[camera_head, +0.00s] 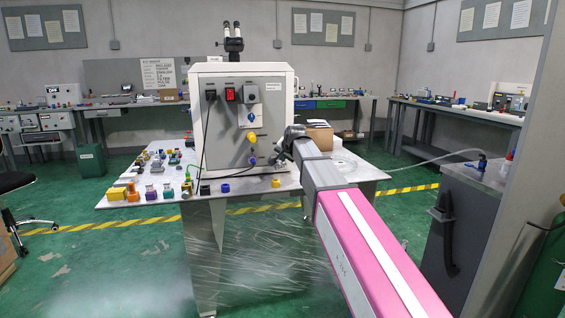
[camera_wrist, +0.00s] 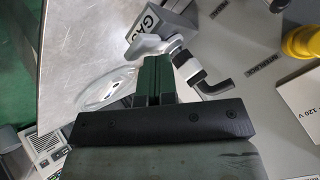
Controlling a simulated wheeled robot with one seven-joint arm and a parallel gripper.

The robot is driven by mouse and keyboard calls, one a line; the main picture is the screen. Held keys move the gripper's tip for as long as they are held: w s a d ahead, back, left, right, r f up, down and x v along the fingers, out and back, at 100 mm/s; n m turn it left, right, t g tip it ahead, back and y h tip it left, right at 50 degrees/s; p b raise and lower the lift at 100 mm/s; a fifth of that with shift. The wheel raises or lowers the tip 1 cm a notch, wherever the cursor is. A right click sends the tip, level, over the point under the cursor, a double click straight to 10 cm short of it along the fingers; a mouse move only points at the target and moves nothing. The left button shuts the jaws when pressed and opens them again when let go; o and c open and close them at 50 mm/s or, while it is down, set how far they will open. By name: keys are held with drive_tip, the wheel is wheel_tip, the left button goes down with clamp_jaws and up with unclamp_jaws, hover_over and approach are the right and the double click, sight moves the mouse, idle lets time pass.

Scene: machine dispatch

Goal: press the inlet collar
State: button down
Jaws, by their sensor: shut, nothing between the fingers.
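In the wrist view, a light grey and black fitting with a white collar (camera_wrist: 187,66) and a black elbow (camera_wrist: 215,85) stands out beside the machine's panel. I take the white ring for the inlet collar, but its label is not readable. My gripper (camera_wrist: 153,64) is shut and empty, its dark green fingertips just left of this fitting; I cannot tell whether they touch it. In the head view my gripper (camera_head: 287,146) is at the panel's lower right, largely hidden by my wrist. The panel (camera_head: 228,130) carries a yellow fitting (camera_head: 252,137) and a blue one (camera_head: 252,161).
A block marked GAS (camera_wrist: 149,22) and a clear hose loop (camera_wrist: 105,92) are close to my fingers. The machine stands on a table (camera_head: 240,188) with several small coloured parts at its left. A cardboard box (camera_head: 320,135) is behind my arm.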

sight(284, 163)
drive_tip(key=shift+r, duration=1.25)
wheel_tip(284, 163, up, 5)
idle(0.3)
idle(0.4)
